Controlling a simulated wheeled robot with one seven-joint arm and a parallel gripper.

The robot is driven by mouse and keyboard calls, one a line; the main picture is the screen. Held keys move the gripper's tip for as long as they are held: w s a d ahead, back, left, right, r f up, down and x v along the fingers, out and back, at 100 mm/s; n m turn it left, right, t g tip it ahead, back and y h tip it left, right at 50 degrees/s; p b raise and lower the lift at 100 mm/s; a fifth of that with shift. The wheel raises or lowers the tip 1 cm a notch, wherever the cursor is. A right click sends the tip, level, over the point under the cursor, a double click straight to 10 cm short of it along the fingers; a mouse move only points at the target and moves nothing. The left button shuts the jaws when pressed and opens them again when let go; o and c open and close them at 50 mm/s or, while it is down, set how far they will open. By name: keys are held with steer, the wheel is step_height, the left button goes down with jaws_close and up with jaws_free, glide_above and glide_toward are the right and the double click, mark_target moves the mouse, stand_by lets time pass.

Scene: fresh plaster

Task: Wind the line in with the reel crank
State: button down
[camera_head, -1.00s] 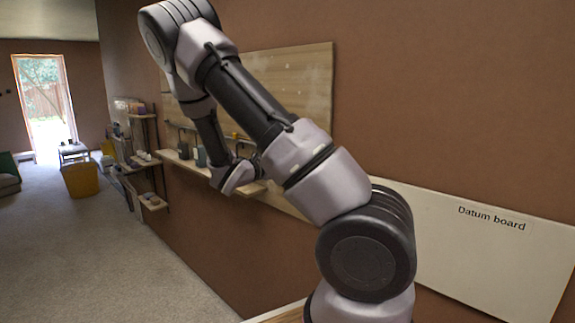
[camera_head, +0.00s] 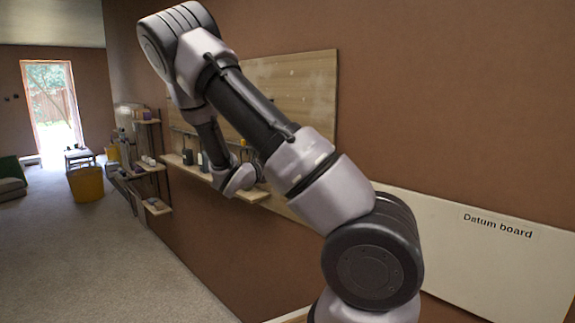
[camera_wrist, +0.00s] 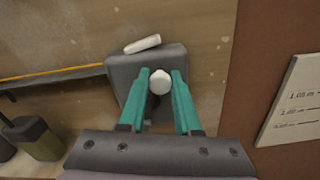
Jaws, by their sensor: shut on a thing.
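In the wrist view, my gripper (camera_wrist: 160,74) has two teal fingers, shut on a round white knob (camera_wrist: 160,84). The knob stands in front of a dark grey block (camera_wrist: 124,72) on the wooden board, which looks like the reel. A white cylinder (camera_wrist: 142,44) lies tilted across the block's top edge. An orange line (camera_wrist: 62,70) runs to the block from the left. The crank arm is mostly hidden behind the fingers. In the head view, my forearm and wrist hide the reel, and my fingertips cannot be made out.
A wooden panel (camera_head: 310,90) hangs on the brown wall with a narrow shelf (camera_head: 182,166) of small bottles. A white datum board (camera_head: 490,255) is at the right. Dark containers (camera_wrist: 36,138) stand left of the block. The floor (camera_head: 90,255) at left is open.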

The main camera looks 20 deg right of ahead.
steer(key=c, duration=0.6)
jaws_free()
steer(key=shift+a, duration=0.1)
steer(key=v, duration=1)
steer(key=shift+a, duration=0.3)
steer(key=shift+s, duration=0.15)
